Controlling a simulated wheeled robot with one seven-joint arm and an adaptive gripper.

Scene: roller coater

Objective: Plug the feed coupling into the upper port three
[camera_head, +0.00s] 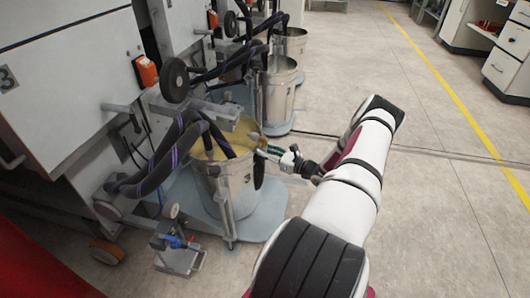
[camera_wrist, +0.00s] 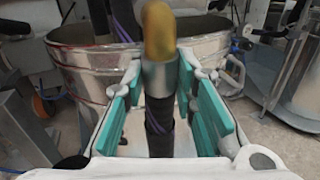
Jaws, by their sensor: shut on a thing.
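My gripper (camera_head: 270,152) is beside the rim of the nearest steel bucket in the head view. In the wrist view my gripper (camera_wrist: 160,80) has its teal finger pads on either side of the feed coupling, shut on it. The feed coupling has a grey metal collar (camera_wrist: 158,76) and a rounded, brass-coloured tip pointing up in the picture. A dark hose with purple lines (camera_wrist: 159,128) runs down from it between the fingers. A panel marked 3 (camera_head: 30,80) stands at the left in the head view. I cannot make out upper port three in either view.
The nearest bucket (camera_head: 238,190) holds yellow liquid and stands on a blue-grey base, with thick dark hoses (camera_head: 165,160) looping over it. It also shows in the wrist view (camera_wrist: 85,75). More buckets (camera_head: 278,95) stand behind. Grey floor (camera_head: 440,210) is clear at right.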

